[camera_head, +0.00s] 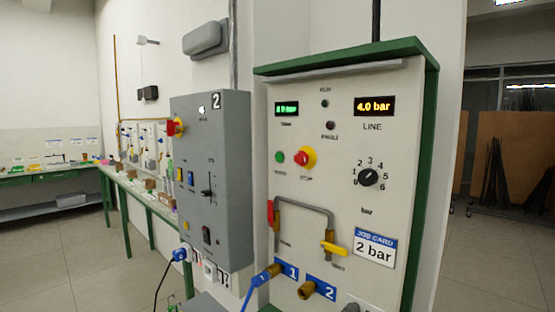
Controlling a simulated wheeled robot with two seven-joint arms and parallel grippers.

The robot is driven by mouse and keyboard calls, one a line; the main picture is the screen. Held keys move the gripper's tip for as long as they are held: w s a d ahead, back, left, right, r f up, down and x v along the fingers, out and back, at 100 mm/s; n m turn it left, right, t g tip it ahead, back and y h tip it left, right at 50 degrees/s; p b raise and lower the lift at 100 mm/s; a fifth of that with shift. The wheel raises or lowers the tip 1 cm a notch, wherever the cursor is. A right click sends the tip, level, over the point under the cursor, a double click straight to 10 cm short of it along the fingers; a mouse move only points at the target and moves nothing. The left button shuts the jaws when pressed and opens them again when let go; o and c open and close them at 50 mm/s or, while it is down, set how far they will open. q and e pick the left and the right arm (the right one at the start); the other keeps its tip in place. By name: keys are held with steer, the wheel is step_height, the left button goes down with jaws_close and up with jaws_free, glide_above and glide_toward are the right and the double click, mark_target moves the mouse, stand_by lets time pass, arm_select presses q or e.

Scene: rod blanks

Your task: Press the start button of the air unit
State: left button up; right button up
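The air unit (340,90) is a pale panel in a green frame at the right of the head view. A green button (280,157) sits at its left, with a small label below that I cannot read surely. Just right of it is a red mushroom stop button (306,157) on a yellow collar. The LINE display (374,106) reads 4.0 bar; the left display (287,108) is lit green, its digits unclear. Two small lamps, the upper green (325,103) and the lower dark red (330,125), look unlit. Neither gripper is clearly in view.
The panel also carries a black pressure knob (369,177), a yellow valve handle (334,248), a red handle (270,213) and a 2 bar job card (374,249). A blue hose plug (265,275) is at port 1. A grey control box (211,180) hangs to the left.

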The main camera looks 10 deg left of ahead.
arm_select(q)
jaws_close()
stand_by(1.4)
